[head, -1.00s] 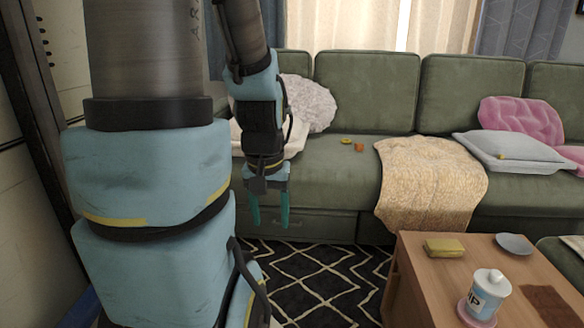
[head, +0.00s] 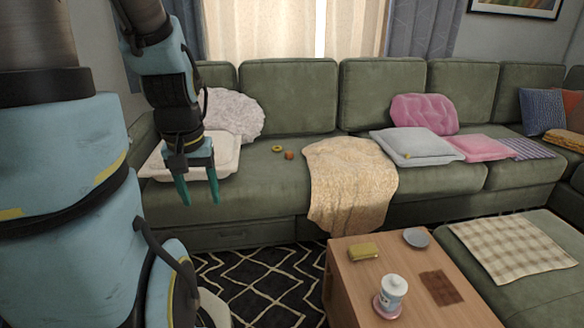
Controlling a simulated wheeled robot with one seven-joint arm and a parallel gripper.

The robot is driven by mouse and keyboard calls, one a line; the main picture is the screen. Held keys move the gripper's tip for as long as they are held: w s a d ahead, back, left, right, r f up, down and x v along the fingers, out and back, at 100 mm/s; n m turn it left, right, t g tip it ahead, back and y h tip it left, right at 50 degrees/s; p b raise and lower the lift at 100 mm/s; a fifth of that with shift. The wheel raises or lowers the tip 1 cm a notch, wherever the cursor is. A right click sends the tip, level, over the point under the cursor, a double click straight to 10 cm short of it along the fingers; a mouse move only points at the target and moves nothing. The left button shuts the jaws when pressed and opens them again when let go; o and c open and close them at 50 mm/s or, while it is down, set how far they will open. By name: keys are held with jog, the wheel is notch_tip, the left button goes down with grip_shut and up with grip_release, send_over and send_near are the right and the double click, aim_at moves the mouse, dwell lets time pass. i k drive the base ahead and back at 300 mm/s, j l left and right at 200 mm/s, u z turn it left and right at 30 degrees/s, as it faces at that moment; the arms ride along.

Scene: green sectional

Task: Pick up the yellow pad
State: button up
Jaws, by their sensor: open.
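The yellow pad (head: 363,252) is a small, flat block lying on the wooden coffee table (head: 345,290), near its far left corner. My gripper (head: 200,190) hangs fingers down in front of the left part of the sofa, up and left of the pad in the picture and well apart from it. Its two teal fingers are apart with nothing between them.
On the table are a white lidded jar (head: 393,291) on a pink coaster, a grey plate (head: 416,238) and a brown mat (head: 442,288). The green sofa (head: 290,95) runs behind, with cushions and a beige blanket (head: 350,180). Patterned rug (head: 260,290) lies left of the table.

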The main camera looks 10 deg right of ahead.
aim_at(367, 250)
jog(key=z, duration=1.65)
jog(key=k+l+u, duration=0.25)
jog(key=k+l, duration=0.35)
jog(key=k+l+u, duration=0.3)
jog(key=k+l, duration=0.35)
jog(key=i+j, duration=0.75)
jog(key=i, duration=0.15)
jog(key=i+j, duration=0.75)
jog(key=i, duration=0.15)
jog(key=i+j, duration=0.8)
jog(key=i, duration=0.1)
